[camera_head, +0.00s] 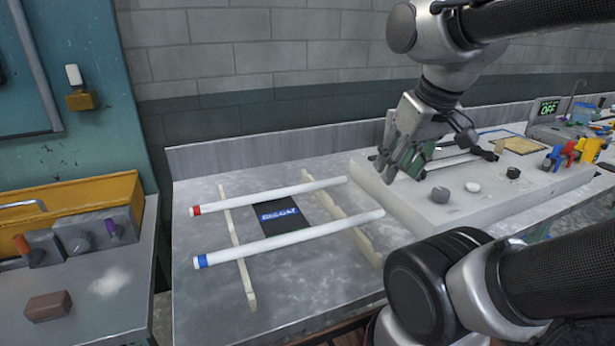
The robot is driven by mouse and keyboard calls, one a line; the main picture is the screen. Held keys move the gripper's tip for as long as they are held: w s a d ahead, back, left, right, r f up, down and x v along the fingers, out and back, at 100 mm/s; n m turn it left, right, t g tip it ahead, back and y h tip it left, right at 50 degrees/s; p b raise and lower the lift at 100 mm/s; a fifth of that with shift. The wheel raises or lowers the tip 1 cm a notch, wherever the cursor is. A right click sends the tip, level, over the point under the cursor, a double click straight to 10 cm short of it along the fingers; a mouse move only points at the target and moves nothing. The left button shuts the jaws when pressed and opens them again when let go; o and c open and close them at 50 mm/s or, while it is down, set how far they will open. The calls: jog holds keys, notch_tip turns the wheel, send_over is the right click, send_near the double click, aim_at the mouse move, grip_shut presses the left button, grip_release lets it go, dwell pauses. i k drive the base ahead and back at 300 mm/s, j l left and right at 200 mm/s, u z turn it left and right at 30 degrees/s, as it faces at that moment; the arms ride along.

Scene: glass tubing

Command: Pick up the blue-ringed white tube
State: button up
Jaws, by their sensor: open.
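The blue-ringed white tube (290,239) lies across two notched wooden rails, nearer the front of the metal bench. Its blue ring (202,261) is at the left end. A similar white tube with a red ring (270,195) lies behind it on the same rails. My gripper (384,176) is open and empty, pointing down above the left part of the pale slab. It is up and to the right of the blue-ringed tube's right end, apart from it.
The left rail (240,254) and right rail (341,220) stand on the metal bench (330,277). A dark card (280,216) lies between them. The pale slab (432,209) to the right carries small knobs and a burner-like device. A brick (48,306) lies on the left bench.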

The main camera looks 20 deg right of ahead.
aim_at(204, 260)
jog(key=k+l+u, duration=0.3)
jog(key=l, duration=0.2)
jog(key=k+l+u, duration=0.3)
jog(key=l, duration=0.15)
